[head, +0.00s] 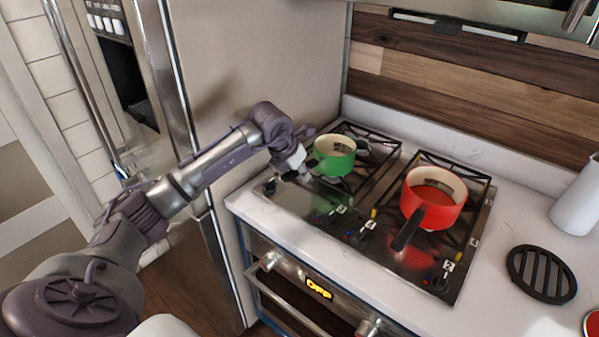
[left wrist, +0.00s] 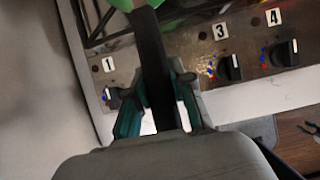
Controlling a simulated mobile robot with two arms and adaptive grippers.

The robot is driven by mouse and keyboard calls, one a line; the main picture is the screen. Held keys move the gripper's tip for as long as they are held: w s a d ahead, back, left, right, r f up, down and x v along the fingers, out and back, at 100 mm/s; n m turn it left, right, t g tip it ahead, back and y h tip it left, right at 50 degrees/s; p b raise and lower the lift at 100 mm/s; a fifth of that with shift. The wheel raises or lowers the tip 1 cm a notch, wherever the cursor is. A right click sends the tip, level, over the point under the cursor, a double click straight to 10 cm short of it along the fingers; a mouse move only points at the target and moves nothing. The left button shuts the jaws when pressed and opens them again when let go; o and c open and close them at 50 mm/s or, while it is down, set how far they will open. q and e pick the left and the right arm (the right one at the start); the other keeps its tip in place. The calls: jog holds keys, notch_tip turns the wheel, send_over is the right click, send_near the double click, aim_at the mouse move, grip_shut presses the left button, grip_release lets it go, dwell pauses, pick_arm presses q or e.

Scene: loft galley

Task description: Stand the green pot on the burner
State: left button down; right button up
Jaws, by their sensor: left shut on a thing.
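The green pot (head: 334,160), cream inside with a dark handle, is upright at the left part of the hob, over the left burner grate (head: 376,146). I cannot tell whether its base touches the grate. My left gripper (head: 303,166) is at the pot's near left side, shut on its handle. In the left wrist view the dark handle (left wrist: 152,55) runs between the two fingers of the gripper (left wrist: 157,103), and a bit of the green pot (left wrist: 178,8) shows at the top edge.
A red pot (head: 434,199) stands on the right burner grate (head: 476,187), its handle pointing forward. A tall cabinet (head: 265,65) closes in the left side. A black round trivet (head: 541,274) and a white jug (head: 578,200) are on the right counter. Knobs (left wrist: 230,68) line the hob's front.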

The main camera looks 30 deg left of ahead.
pick_arm(q)
jog(key=c, duration=1)
grip_release()
jog(key=shift+r, duration=0.1)
jog(key=shift+o, duration=0.4)
jog(key=v, duration=1.2)
